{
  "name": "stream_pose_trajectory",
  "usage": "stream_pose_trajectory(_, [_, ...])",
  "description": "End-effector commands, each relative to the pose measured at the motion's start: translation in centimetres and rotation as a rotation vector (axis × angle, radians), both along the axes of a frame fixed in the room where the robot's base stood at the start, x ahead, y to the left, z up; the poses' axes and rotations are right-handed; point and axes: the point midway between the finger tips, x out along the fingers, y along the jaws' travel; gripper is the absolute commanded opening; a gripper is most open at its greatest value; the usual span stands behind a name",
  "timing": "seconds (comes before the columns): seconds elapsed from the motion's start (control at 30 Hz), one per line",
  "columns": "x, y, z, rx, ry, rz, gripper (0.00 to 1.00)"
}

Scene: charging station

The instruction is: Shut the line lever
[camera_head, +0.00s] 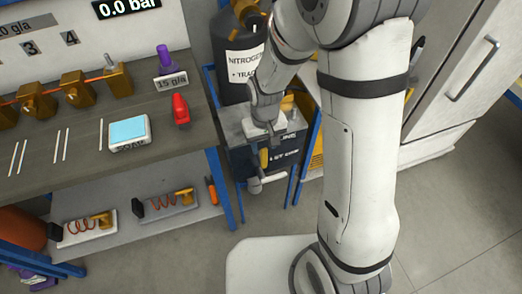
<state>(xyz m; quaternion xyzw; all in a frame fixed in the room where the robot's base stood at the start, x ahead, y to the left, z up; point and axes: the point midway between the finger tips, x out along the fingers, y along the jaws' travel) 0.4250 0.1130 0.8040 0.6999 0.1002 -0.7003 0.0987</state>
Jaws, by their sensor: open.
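A dark box (240,162) with partly hidden white lettering stands between the workbench and the yellow unit. A small yellow handle (263,158) shows upright at its front, just below my gripper; it looks like the line lever. A light grey fitting (268,182) sits below the handle. My gripper (268,137) points down over the box, close to the handle. Its fingers are small and partly lost against the box, and nothing shows held in them. I cannot tell whether they touch the handle.
A black nitrogen cylinder (238,58) stands behind the box. The workbench (185,152) at left carries brass valves (76,90), a blue-topped block (128,131) and a red item (181,109). A grey cabinet (450,75) stands at right.

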Motion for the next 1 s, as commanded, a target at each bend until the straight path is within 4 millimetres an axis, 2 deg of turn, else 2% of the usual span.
stream_pose_trajectory(0.1, [-0.1,0.0,-2.1,-0.001,0.004,-0.001,0.42])
stream_pose_trajectory(0.23, [0.0,0.0,-3.5,-0.001,0.002,-0.001,0.42])
stream_pose_trajectory(0.6, [0.0,-0.1,-4.2,0.000,0.000,-0.002,0.42])
stream_pose_trajectory(1.0, [0.0,-0.1,-4.2,0.000,0.000,-0.002,0.10])
